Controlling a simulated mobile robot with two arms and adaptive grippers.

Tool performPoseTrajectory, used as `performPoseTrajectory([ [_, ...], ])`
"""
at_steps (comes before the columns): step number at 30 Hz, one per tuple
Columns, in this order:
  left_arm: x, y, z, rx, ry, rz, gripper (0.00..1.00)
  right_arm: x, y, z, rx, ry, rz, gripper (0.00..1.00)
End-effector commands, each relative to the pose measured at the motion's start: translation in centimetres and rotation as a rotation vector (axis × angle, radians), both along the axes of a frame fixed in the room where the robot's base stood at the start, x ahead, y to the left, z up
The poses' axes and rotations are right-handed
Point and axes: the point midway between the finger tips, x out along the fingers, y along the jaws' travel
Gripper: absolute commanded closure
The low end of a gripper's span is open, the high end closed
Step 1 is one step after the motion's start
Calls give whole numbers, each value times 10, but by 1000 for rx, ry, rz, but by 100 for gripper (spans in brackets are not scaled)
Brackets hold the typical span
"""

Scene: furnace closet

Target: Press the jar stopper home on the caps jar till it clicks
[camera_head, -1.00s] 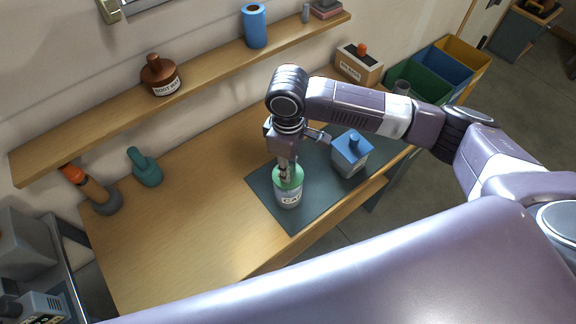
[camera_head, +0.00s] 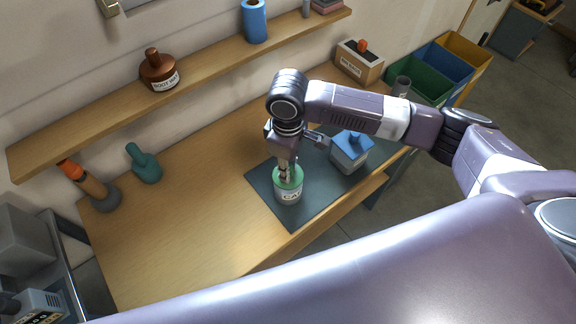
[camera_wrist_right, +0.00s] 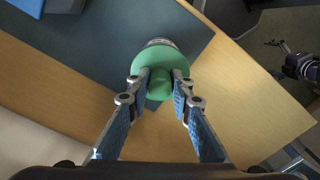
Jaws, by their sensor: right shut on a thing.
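The caps jar (camera_head: 289,198) is a pale jar with a partly visible "CA" label. It stands upright on the dark mat (camera_head: 301,218) on the bench. The green stopper (camera_head: 289,183) is on the jar's mouth; whether it is fully seated I cannot tell. My right gripper (camera_head: 286,174) points down from above, shut on the stopper's knob. In the right wrist view my gripper (camera_wrist_right: 161,88) has a fingertip on each side of the knob, and the green stopper (camera_wrist_right: 160,65) hides most of the jar.
A blue-topped jar (camera_head: 350,152) stands close to the right on the mat. A teal stoppered thing (camera_head: 145,165) is at the bench's left. A wall shelf (camera_head: 210,72) holds a brown jar (camera_head: 160,72). The bench (camera_head: 190,220) left of the mat is clear.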

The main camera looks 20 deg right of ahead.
Motion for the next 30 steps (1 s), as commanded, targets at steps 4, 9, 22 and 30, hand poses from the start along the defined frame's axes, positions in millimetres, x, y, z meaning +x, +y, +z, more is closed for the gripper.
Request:
performPoseTrajectory([
  [4,0,0,-1,0,0,0,0,0,0,-2,0,0,0,73],
  [9,0,0,-1,0,0,0,0,0,0,-2,0,0,0,59],
  [22,0,0,7,0,0,0,0,0,0,13,-1,-1,0,59],
  [30,0,0,11,-1,0,0,0,0,0,33,1,-1,0,59],
])
